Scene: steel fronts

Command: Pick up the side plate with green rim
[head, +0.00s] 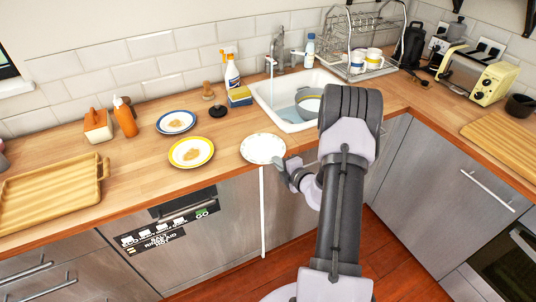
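A white plate (263,148) with a thin, faintly greenish patterned rim lies at the front edge of the wooden counter, left of the sink. Its face looks empty. My gripper (283,168) is at the plate's front right edge, close to the rim. I cannot tell whether it touches the plate. The fingers are small and partly hidden by my wrist, so their opening is unclear. A yellow-rimmed plate (177,146) and a blue-rimmed plate (163,123), both with food bits, lie to the left.
The sink (278,88) holds a pot (307,101) behind my arm. A spray bottle (232,74), a sponge (240,97) and a black round item (218,111) stand behind the plates. A wooden tray (45,199) lies at far left. Cabinet fronts drop below the counter edge.

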